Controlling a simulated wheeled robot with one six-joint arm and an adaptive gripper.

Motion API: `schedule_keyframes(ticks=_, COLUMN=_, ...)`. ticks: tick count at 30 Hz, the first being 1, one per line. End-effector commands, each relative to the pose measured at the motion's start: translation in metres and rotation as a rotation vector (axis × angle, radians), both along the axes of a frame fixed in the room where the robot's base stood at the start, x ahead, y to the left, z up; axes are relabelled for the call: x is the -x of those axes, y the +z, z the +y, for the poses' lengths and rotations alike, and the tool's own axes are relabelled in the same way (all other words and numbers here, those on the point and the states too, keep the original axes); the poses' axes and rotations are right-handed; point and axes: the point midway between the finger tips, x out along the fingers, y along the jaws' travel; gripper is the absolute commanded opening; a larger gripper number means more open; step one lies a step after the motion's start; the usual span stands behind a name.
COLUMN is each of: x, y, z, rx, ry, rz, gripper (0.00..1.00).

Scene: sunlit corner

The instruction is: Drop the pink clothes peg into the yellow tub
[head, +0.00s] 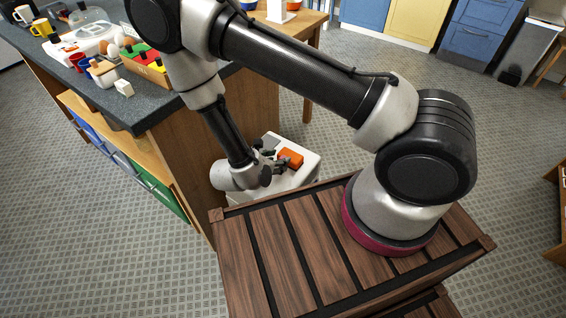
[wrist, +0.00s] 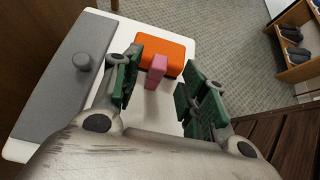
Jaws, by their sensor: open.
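The pink clothes peg (wrist: 157,70) shows in the wrist view, upright in the picture, on or just above a white top and against an orange block. My gripper (wrist: 163,68) is open, with one green-padded finger on each side of the peg; I see gaps on both sides, and nothing is held. In the head view my gripper (head: 268,158) is low over the white unit beside the counter, and the peg cannot be made out there. I cannot pick out the yellow tub for certain in either view.
The orange block (wrist: 170,48) lies on the white unit (wrist: 205,22), beside a grey panel with a knob (wrist: 83,62). The counter (head: 150,105) at the left carries mugs, eggs and a tray of coloured pieces (head: 147,68). A shoe rack (wrist: 297,45) stands farther off.

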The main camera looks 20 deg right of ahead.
Motion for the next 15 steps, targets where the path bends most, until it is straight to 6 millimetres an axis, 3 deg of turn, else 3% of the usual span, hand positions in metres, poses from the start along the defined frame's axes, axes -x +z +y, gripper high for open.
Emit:
schedule_keyframes(ticks=7, x=-0.020, y=-0.019, z=-0.027, rx=0.000, ry=-0.006, rz=0.000, gripper=0.43)
schedule_keyframes(ticks=15, x=-0.025, y=-0.023, z=-0.032, rx=-0.001, ry=-0.002, rz=-0.001, gripper=0.43)
